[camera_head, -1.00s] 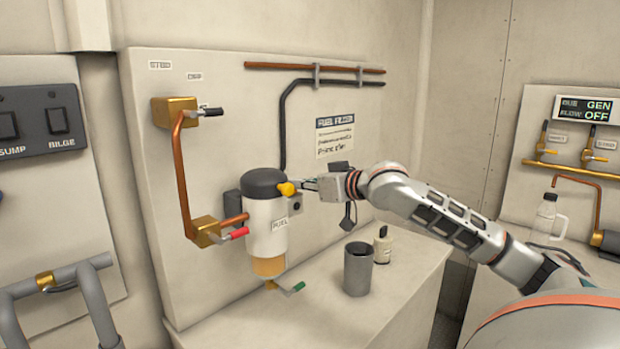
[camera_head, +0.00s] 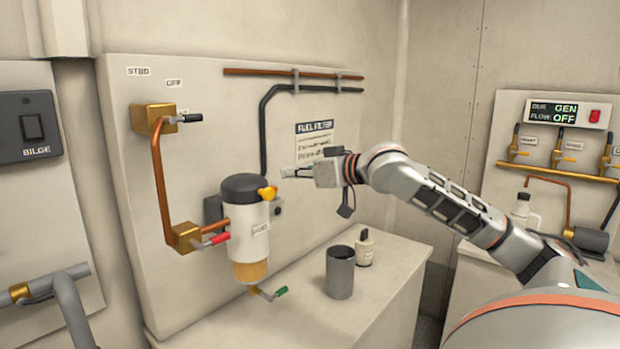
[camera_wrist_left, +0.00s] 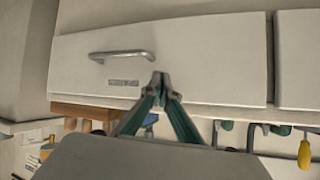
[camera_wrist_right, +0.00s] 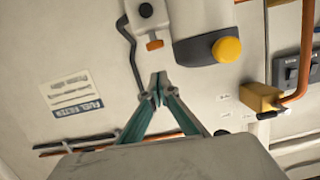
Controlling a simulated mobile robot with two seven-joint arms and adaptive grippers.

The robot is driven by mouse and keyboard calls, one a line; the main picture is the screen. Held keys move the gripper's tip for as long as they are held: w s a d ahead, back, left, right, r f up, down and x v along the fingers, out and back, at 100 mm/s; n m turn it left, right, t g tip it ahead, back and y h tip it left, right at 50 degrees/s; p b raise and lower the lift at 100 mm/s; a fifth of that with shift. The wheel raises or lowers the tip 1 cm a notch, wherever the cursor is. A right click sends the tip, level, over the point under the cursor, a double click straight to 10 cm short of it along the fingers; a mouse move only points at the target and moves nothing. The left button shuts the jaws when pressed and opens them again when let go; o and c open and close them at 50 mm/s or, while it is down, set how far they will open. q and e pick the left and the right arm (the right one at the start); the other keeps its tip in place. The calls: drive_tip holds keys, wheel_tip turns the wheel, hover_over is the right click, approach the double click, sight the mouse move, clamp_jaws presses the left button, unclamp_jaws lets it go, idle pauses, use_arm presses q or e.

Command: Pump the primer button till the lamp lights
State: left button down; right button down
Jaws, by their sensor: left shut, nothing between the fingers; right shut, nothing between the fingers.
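The fuel filter (camera_head: 250,240) is a white cylinder with a black cap, fixed to the panel. A yellow-orange button (camera_head: 267,193) sticks out of its cap; it also shows in the right wrist view (camera_wrist_right: 227,50). Beside the filter is a small pale box with a dark round spot (camera_head: 278,210), perhaps the lamp; I see no glow on it. My right gripper (camera_head: 284,172) is shut and empty, apart from the button, above and right of it. My left gripper (camera_wrist_left: 161,82) is shut and empty before a pale locker front and is outside the head view.
A grey cup (camera_head: 340,275) and a small bottle (camera_head: 365,248) stand on the counter right of the filter. Valves with a red lever (camera_head: 216,239) and a green-tipped lever (camera_head: 275,293) sit near it. A display panel (camera_head: 555,112) is at right.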

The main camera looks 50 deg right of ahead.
use_arm(q)
drive_tip(key=shift+s+f+b, duration=0.25)
drive_tip(key=shift+f+b, duration=0.1)
drive_tip(key=shift+f, duration=0.25)
use_arm(e)
drive_tip(key=v, duration=0.6)
drive_tip(key=shift+w, duration=0.1)
use_arm(q)
drive_tip(key=shift+f, duration=0.1)
